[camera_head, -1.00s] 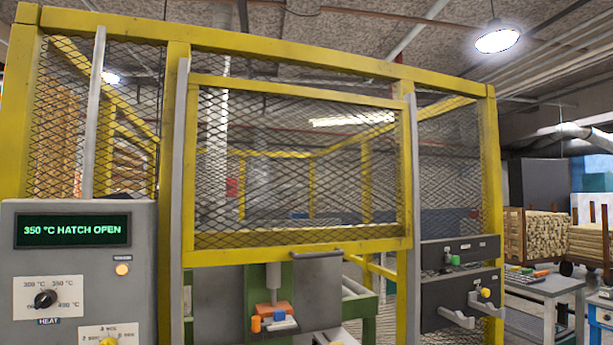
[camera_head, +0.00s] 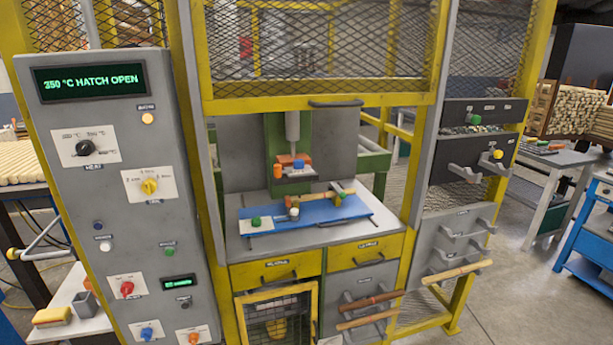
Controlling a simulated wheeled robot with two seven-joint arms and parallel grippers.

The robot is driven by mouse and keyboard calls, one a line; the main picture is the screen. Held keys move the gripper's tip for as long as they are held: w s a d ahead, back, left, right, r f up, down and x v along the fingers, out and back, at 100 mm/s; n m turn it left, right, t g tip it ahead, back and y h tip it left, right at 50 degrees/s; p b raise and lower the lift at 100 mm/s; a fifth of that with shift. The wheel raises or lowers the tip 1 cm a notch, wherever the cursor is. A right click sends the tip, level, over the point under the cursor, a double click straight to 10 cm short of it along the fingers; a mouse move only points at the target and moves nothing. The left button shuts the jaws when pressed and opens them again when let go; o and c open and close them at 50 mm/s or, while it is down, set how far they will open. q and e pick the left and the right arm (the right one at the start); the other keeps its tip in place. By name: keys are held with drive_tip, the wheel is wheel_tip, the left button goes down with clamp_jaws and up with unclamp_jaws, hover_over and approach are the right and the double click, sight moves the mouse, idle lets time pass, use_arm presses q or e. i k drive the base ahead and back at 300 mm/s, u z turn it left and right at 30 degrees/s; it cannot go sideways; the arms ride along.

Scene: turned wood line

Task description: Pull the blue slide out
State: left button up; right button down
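A flat blue plate (camera_head: 342,213), which looks like the blue slide, lies on the machine bed inside the open hatch. I cannot tell whether the plate is in or partly out. Above it hangs the press head with an orange block (camera_head: 291,159) and small orange and blue pieces. Neither of my grippers is in view.
The raised mesh hatch has a dark handle (camera_head: 336,103). The grey control panel (camera_head: 115,190) stands at left, reading "350 °C HATCH OPEN". Drawers (camera_head: 278,267) lie below the bed; wooden-handled bars (camera_head: 370,301) stick out in front. Grey drawers stand at right. Open floor lies at right.

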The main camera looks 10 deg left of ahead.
sight(275, 217)
drive_tip(key=z, duration=0.9)
drive_tip(key=i, duration=2.15)
drive_tip(key=z, duration=0.45)
drive_tip(key=i, duration=0.85)
drive_tip(key=u, duration=2.3)
